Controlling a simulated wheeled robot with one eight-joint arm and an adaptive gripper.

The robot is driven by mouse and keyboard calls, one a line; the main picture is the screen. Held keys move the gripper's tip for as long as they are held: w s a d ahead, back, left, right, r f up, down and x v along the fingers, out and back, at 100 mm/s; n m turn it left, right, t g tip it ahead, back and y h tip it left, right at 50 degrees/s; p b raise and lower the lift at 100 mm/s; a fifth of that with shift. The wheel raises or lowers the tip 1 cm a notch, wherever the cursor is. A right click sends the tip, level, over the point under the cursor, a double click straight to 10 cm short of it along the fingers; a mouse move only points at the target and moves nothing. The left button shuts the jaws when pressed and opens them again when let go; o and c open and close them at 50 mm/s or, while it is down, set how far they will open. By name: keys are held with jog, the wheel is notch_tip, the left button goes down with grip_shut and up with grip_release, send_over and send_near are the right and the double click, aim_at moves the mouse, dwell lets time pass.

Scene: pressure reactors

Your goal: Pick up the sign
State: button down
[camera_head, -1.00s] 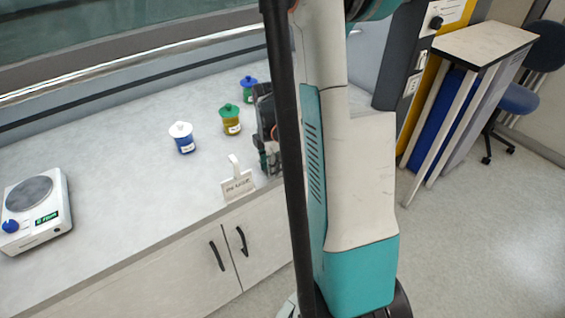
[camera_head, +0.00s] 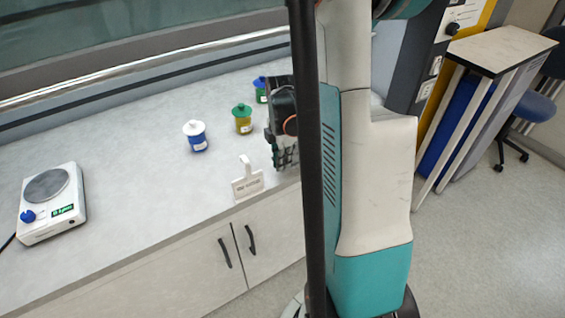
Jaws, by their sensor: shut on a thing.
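A small white sign (camera_head: 247,185) with dark lettering and an upright hooked white piece stands near the front edge of the counter. My gripper (camera_head: 285,160) is to the right of the sign, low over the counter, with a visible space between them. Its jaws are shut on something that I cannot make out. My dark column and my arm cover the area to its right.
Behind the sign stand a blue jar with a white lid (camera_head: 195,137), a yellow jar with a green lid (camera_head: 243,119) and a partly hidden blue-lidded jar (camera_head: 260,90). A hotplate (camera_head: 50,203) sits at left. The counter (camera_head: 125,150) between is clear.

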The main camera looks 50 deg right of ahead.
jog(key=s+a+r+p, duration=0.1)
jog(key=s+a+p, duration=0.2)
jog(key=s, duration=1.4)
jog(key=shift+s+a, duration=0.25)
jog(key=shift+a, duration=0.35)
